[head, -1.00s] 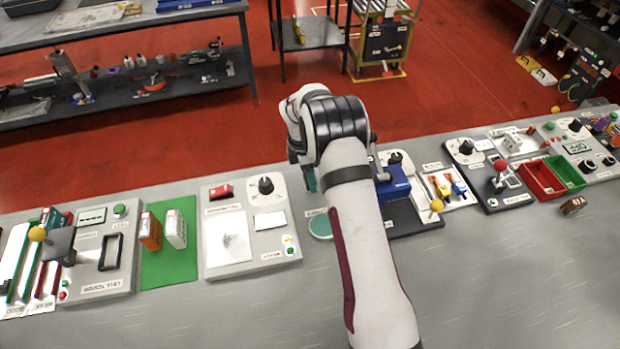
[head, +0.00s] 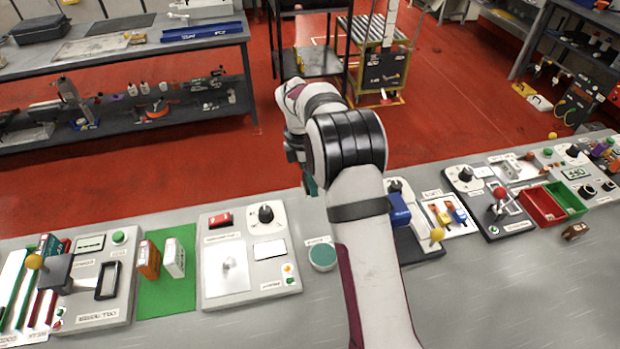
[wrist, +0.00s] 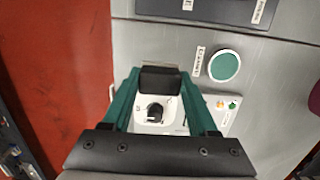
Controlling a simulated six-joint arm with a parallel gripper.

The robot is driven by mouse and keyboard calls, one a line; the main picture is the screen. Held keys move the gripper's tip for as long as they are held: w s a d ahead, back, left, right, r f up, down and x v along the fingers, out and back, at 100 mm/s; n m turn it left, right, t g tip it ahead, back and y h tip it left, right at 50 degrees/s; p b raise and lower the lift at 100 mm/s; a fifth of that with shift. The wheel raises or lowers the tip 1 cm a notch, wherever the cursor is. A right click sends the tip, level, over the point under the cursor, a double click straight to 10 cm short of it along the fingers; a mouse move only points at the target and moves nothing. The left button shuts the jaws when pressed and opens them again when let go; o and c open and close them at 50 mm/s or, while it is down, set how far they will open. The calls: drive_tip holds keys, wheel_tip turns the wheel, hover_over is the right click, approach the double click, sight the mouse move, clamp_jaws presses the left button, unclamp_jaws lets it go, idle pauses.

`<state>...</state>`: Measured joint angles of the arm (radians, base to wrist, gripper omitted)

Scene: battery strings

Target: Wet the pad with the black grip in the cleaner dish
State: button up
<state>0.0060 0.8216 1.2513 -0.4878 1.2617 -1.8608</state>
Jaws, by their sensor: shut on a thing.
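The cleaner dish is a round green-filled dish (head: 322,257) with a pale rim, on the bench just left of my arm. It also shows in the wrist view (wrist: 224,66), right of my gripper. My gripper (wrist: 160,88) has teal fingers and is shut on the black grip (wrist: 160,78). A thin pale edge shows along the grip's far side; the pad's face is hidden. My gripper and the held pad are apart from the dish. In the head view my arm hides most of the gripper; only a bit of teal finger (head: 309,187) shows.
A light panel with a black knob (head: 266,213) stands left of the dish. A blue block (head: 399,209) on a dark base is right of my arm. Green mat (head: 168,285) with two upright boxes lies further left. Bare bench (head: 500,290) lies in front.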

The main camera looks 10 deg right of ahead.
hover_over(325, 254)
drive_tip(key=f, duration=0.6)
drive_tip(key=shift+a+f, duration=0.15)
drive_tip(key=shift+a, duration=0.05)
drive_tip(key=shift+f, duration=0.35)
drive_tip(key=shift+f, duration=0.6)
idle(1.2)
drive_tip(key=shift+r, duration=0.15)
wheel_tip(325, 254, up, 7)
idle(0.4)
idle(0.5)
